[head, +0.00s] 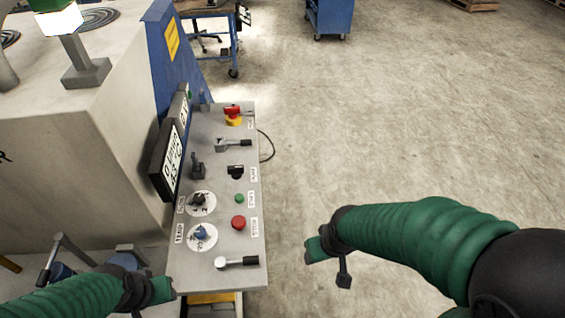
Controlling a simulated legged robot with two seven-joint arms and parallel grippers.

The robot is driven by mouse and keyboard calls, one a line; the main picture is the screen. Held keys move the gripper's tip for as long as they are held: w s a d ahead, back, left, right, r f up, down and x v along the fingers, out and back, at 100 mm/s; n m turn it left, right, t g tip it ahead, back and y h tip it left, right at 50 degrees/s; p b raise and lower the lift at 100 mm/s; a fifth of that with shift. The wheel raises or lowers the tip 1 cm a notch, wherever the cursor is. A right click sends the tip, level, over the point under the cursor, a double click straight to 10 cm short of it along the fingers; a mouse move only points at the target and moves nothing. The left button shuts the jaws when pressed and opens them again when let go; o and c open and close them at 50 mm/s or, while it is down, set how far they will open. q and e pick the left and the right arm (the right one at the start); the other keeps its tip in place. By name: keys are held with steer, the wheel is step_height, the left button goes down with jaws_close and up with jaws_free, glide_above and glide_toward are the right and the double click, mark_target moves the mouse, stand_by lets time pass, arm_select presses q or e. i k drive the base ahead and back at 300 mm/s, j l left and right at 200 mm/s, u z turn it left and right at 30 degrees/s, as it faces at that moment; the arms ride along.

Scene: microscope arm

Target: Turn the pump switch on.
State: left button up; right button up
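The grey control panel (217,240) stands left of centre in the head view. A black switch (236,171) sits at its right side, beside a small label that seems to read PUMP; its position is too small to tell. My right gripper (326,266) hangs over the floor to the right of the panel, apart from it, its fingers spread and empty.
The panel also carries a red and yellow stop button (233,112), a green button (239,198), a red button (238,222), two dials and levers. A tilted display (171,160) stands along its left edge. Open floor (400,120) lies to the right.

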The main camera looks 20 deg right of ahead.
mark_target(235, 171)
steer(key=l+z, duration=0.1)
steer(key=l, duration=0.2)
steer(key=i+l, duration=0.45)
steer(key=i+l+z, duration=0.1)
steer(key=i+l, duration=0.35)
steer(key=i, duration=0.2)
